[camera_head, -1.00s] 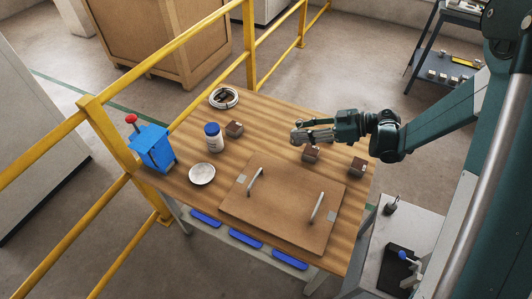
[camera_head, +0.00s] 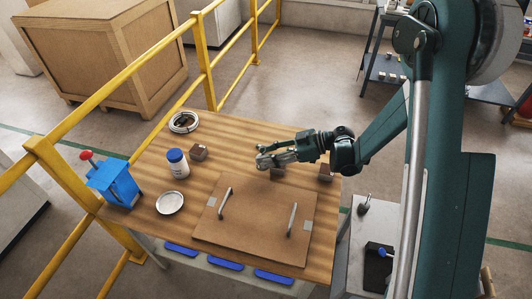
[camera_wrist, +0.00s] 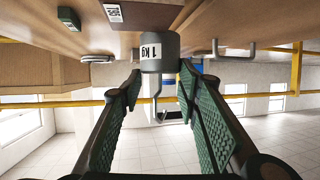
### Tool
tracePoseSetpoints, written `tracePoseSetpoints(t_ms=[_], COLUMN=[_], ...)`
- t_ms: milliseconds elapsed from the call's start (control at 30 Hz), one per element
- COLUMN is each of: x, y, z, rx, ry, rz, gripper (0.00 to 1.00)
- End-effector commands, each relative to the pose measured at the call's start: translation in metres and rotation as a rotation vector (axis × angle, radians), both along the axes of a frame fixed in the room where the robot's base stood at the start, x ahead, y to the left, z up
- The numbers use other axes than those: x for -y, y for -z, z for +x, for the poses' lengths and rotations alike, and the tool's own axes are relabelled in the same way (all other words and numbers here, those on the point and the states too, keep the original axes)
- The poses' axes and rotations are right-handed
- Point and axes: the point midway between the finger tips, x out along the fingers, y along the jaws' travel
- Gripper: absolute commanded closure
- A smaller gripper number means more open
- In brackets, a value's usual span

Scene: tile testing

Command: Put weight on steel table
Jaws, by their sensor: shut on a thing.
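The weight (camera_wrist: 160,52) is a grey cylinder marked 1 kg with a wire hook; in the wrist view it sits at the fingertips of my gripper (camera_wrist: 158,85). The fingers stand on both sides of its hook. A grey steel-looking table (camera_head: 350,258) stands to the right of the wooden one, lower in the picture.
The grey table holds a small hooked object (camera_head: 363,205) and a dark blue-handled item (camera_head: 378,268). Yellow railing (camera_head: 125,75) runs along the left.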

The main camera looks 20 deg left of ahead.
Motion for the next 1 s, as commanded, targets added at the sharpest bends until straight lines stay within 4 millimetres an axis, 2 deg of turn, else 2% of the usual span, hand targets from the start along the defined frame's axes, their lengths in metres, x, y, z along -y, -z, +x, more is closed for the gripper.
tracePoseSetpoints(t_ms=[367,800,1000], x=[0.000,0.000,0.000], y=[0.001,0.034,0.037], z=[0.000,0.000,0.000], rx=[0.000,0.000,0.000], ry=[0.000,0.000,0.000], rz=[0.001,0.001,0.001], gripper=[1.00,1.00,1.00])
